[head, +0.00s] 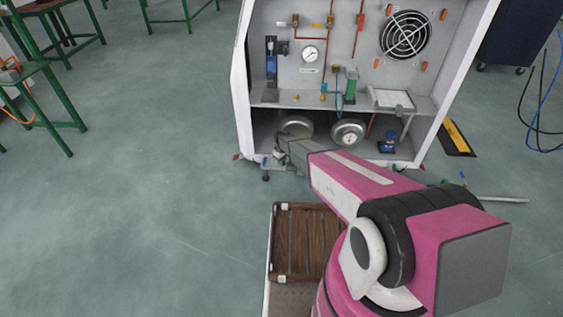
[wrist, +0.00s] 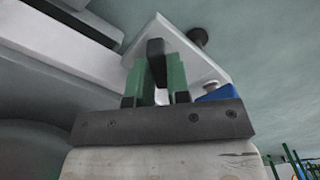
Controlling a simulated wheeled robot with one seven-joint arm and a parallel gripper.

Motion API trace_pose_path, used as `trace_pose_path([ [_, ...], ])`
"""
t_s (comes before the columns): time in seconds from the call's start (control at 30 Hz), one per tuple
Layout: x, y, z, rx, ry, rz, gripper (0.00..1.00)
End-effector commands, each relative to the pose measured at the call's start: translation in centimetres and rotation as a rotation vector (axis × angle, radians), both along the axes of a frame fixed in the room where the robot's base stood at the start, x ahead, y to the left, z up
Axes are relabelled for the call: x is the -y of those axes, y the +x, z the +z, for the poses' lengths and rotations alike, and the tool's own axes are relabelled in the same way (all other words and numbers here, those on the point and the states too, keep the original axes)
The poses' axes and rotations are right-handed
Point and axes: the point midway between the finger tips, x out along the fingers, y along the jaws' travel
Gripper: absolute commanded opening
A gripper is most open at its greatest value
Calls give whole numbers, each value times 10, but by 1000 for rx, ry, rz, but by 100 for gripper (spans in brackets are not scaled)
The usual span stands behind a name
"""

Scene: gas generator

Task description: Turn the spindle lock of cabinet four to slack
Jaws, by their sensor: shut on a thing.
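My gripper (wrist: 156,68) has two green fingers shut on a small black block-like piece (wrist: 156,47) that stands up between them. The piece sits in front of a white panel; it may be the spindle lock's handle, but its turn position cannot be read. In the head view my arm reaches to the lower left front corner of the open cabinet (head: 241,85), where the fingers are too small and hidden to make out. No cabinet number is readable.
A small blue part (wrist: 219,93) lies just right of the fingers. A dark round knob or foot (wrist: 198,37) is beyond the panel. Gauges, a fan grille (head: 405,35) and a shelf fill the cabinet. A brown slatted crate (head: 300,245) stands before it.

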Motion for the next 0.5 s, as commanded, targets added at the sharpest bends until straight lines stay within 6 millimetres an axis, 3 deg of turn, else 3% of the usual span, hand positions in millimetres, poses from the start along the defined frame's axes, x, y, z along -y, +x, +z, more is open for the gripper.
trace_pose_path([
  [0.5, 0, 0, 0, -1, -1, 464, 0],
])
